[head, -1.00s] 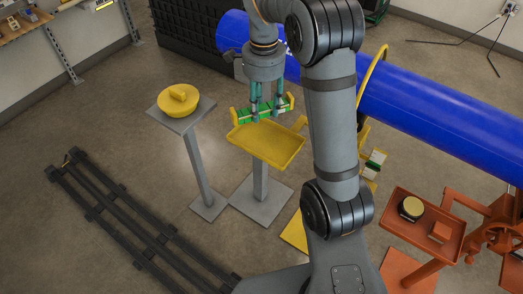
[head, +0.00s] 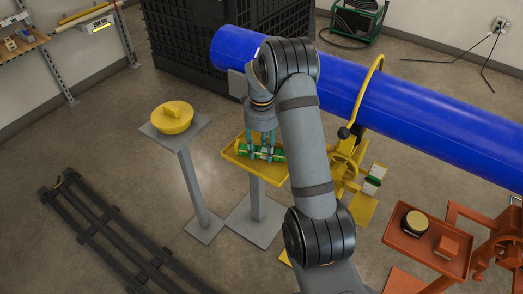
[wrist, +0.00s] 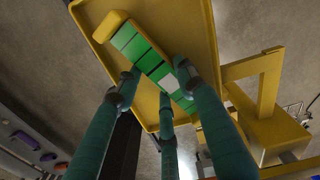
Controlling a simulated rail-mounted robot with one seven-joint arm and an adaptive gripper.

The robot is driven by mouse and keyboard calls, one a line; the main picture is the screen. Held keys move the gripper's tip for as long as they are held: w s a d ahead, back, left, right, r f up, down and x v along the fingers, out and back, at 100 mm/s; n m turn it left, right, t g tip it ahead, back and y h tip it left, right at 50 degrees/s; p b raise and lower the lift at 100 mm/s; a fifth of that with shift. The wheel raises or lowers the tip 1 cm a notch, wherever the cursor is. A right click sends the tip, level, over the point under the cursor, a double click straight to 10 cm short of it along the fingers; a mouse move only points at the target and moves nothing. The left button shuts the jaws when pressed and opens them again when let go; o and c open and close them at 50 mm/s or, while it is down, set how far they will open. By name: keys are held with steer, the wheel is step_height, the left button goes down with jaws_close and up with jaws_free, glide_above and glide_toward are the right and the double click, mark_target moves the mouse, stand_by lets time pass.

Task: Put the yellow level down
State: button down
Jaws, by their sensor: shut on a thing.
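The level is a green bar (head: 262,152) with yellow ends. My gripper (head: 261,148) is shut on it from above. The bar lies over the yellow tray (head: 229,151) on a grey pedestal, low and close to its surface; I cannot tell whether it touches. In the wrist view my gripper (wrist: 160,82) has its fingers around the green bar (wrist: 152,58), whose yellow end is at upper left. The yellow tray (wrist: 200,30) lies behind it. The bar's other end is partly hidden by a finger.
A large blue pipe (head: 430,115) runs behind, beside a yellow clamp wheel (head: 343,165). An orange tray (head: 428,243) is at right. Black rails (head: 110,235) lie on the floor.

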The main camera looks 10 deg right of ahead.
mark_target(261, 153)
steer(key=shift+f, duration=0.15)
steer(key=shift+f, duration=0.1)
steer(key=shift+f, duration=0.15)
steer(key=c, duration=1.1)
jaws_free()
step_height(261, 153, up, 12)
steer(key=shift+r+p, duration=0.25)
steer(key=shift+p, duration=0.15)
step_height(261, 153, down, 13)
steer(key=shift+f+b, duration=0.1)
steer(key=shift+b, duration=0.75)
steer(key=shift+r+p, duration=0.4)
steer(key=shift+r, duration=1.75)
